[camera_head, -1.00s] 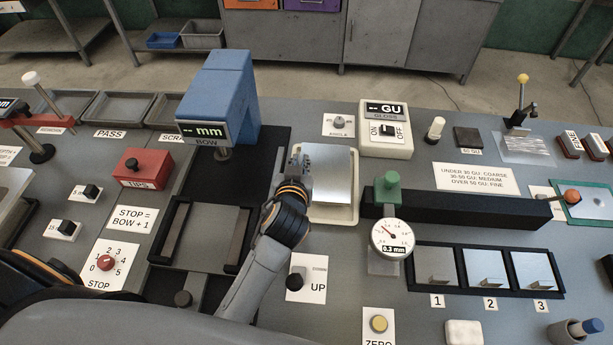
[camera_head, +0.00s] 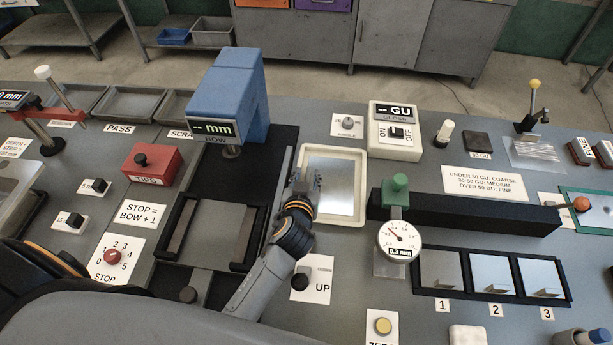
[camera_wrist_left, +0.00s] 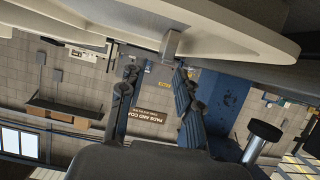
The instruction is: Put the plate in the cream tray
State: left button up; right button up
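The plate (camera_head: 341,199), a shiny grey metal square, appears to lie inside the cream tray (camera_head: 361,186), whose rim shows around it. My left gripper (camera_head: 309,180) is at the tray's left side, over the plate's left edge, and hides part of both. In the left wrist view the two fingers (camera_wrist_left: 156,80) stand apart with no thing clearly held between them. A small pale tab (camera_wrist_left: 171,44) shows just beyond the fingertips. My right gripper is not in view.
The blue bow gauge (camera_head: 228,100) stands left of the tray. The GU gloss meter (camera_head: 394,131) is behind it to the right. A black bar with a green knob (camera_head: 397,188) and a dial gauge (camera_head: 399,241) are close on the right. An UP switch (camera_head: 312,279) is in front.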

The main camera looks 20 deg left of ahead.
pick_arm(q)
jog(key=shift+r, duration=0.1)
jog(key=shift+s+d, duration=0.1)
jog(key=shift+s, duration=0.25)
jog(key=b+v, duration=0.1)
jog(key=v, duration=0.5)
jog(key=shift+s+r+b, duration=0.1)
jog(key=shift+r+b, duration=0.05)
jog(key=shift+b, duration=0.15)
jog(key=shift+s+r, duration=0.15)
jog(key=shift+s, duration=0.05)
jog(key=shift+r, duration=0.1)
